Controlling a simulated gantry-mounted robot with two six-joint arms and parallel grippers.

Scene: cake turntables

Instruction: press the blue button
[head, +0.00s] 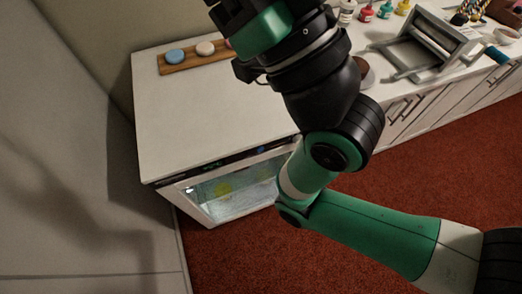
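A blue round button-like disc (174,56) sits at the left end of a wooden board (192,67) on the back left of the white counter (205,115). A pale disc (205,48) is beside it, and a pinkish one (229,43) is partly hidden behind my arm. My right arm comes in from the lower right and reaches up past the board's right end; it runs out of the top edge, and no gripper fingers show. My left arm and gripper are not in view. Nothing touches the blue disc in this view.
A glass-fronted cabinet (232,190) with a dark control strip (215,163) is under the counter's front edge. A grey metal press-like device (425,50) and small colored bottles (366,13) stand at the right. The counter's left part is clear.

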